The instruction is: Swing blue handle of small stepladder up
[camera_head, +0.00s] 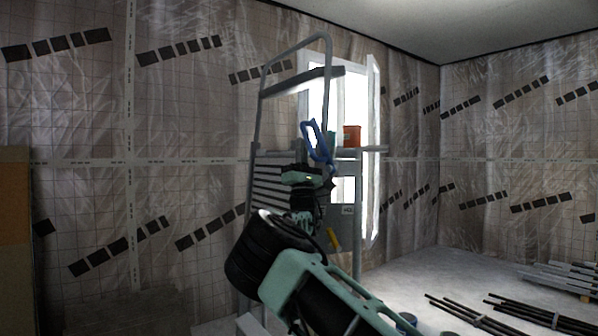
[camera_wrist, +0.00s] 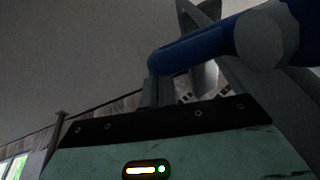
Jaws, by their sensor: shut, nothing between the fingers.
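The small stepladder (camera_head: 259,118) stands in the middle of the head view, a grey frame with a tall hoop rail and slatted side. Its blue handle (camera_head: 316,140) is a loop that stands tilted near the top platform. In the wrist view the blue handle (camera_wrist: 200,46) crosses the upper right as a thick bar with a grey round end. My gripper (camera_wrist: 158,92) is shut and empty, its fingertips just below the bar's left end; I cannot tell if they touch it. In the head view my gripper's fingers are hard to make out below the handle.
An orange-red container (camera_head: 351,136) stands on the ladder's top platform, right of the handle. A bright window (camera_head: 372,100) is behind. Dark rods (camera_head: 480,318) and grey bars (camera_head: 560,280) lie on the floor at the right. The floor between them and the back wall is clear.

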